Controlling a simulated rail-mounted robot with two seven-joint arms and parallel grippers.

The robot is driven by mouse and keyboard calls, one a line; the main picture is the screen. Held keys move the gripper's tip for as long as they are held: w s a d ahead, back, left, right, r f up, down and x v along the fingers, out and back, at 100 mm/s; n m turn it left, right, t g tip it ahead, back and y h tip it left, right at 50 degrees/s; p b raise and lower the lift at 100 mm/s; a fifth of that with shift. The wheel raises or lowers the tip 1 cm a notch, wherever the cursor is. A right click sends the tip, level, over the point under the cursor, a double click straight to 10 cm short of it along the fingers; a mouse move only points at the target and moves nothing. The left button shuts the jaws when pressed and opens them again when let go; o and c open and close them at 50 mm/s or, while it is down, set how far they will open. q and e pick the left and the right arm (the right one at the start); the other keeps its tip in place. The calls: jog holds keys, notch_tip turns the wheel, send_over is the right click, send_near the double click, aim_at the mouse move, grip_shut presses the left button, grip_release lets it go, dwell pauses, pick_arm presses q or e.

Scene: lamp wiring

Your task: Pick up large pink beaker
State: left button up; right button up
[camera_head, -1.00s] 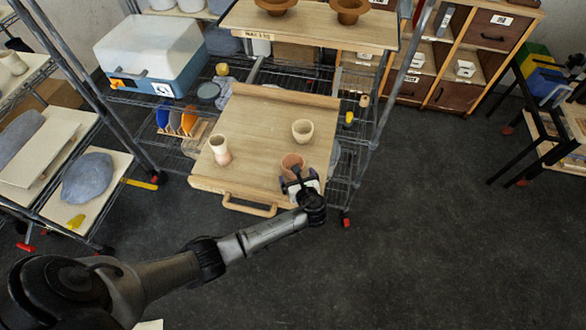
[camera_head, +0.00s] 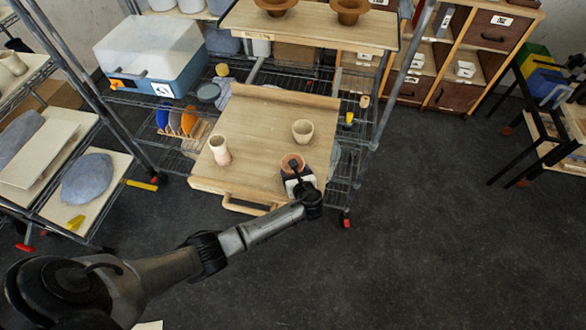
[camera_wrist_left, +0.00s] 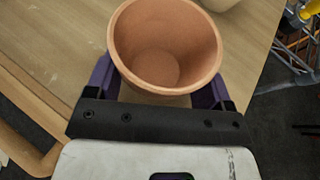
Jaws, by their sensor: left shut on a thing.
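The pink beaker (camera_head: 293,160) is a terracotta-pink, open-topped cup near the front right of the wooden board (camera_head: 255,150). My left gripper (camera_head: 297,176) is shut on it from the front edge of the board. In the left wrist view, the beaker (camera_wrist_left: 165,45) stands between the two purple fingers (camera_wrist_left: 165,78), its mouth facing the camera and its inside empty. Its base is hidden, so I cannot tell whether it touches the board. A cream cup (camera_head: 302,131) stands behind it, and a paler pinkish, narrow-waisted vessel (camera_head: 220,150) stands to the left. My right gripper is not in view.
The board lies on a wire rack and has a front handle (camera_head: 248,205). A higher wooden shelf (camera_head: 310,25) with brown pots overhangs the back. A rack post (camera_head: 400,75) rises on the right. Open floor (camera_head: 450,230) lies to the right and front.

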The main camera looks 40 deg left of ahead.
pick_arm(q)
jog(key=shift+c, duration=1.1)
jog(key=shift+r, duration=0.1)
